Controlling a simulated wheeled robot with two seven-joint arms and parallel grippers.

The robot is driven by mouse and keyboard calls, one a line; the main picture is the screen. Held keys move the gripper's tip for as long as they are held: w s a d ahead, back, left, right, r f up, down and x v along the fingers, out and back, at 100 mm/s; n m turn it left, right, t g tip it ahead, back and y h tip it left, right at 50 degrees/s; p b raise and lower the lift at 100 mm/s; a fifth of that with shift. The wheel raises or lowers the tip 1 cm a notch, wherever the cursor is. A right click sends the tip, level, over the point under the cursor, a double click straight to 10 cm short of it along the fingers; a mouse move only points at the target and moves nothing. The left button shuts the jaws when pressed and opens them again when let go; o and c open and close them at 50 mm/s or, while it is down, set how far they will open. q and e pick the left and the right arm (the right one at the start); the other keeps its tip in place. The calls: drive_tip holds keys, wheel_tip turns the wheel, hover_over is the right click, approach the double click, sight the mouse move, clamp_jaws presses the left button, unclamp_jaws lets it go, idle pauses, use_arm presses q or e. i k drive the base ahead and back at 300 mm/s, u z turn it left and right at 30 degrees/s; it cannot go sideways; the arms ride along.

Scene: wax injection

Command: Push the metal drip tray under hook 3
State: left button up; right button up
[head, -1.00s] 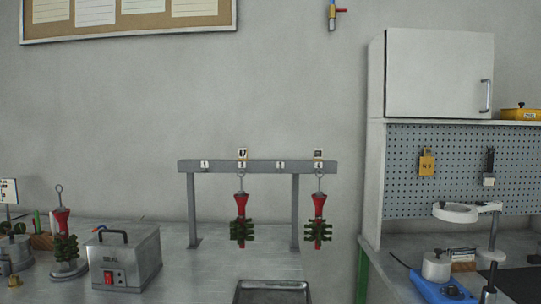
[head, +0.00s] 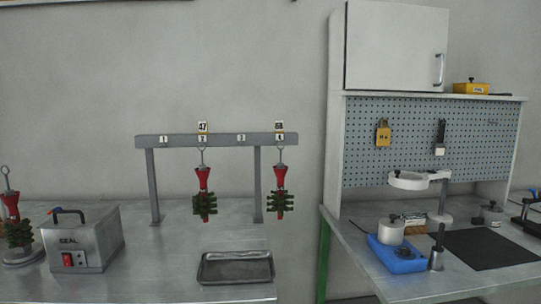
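The metal drip tray (head: 236,282) is a shallow, dark grey rectangular tray lying flat on the metal table, near its front right edge. The grey hook rack (head: 180,141) stands behind it, with labels 1, 2, 3 and 4 along its bar. The hook 3 label (head: 241,138) is on the bar right of the middle, and nothing hangs below it. The tray lies in front of the rack, roughly below positions 2 to 4 in the picture. Neither of my grippers is in view.
A red and green wax tree (head: 204,193) hangs at hook 2, another (head: 280,193) at hook 4. The SEAL box (head: 83,240) and a wax tree on a stand (head: 17,229) are at left. A gap separates the right workbench (head: 405,289).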

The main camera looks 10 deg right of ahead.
sight(251, 267)
drive_tip(key=u, duration=0.4)
drive_tip(key=k, duration=0.3)
drive_tip(key=z, duration=1.55)
drive_tip(key=i, duration=0.95)
drive_tip(key=u, duration=0.7)
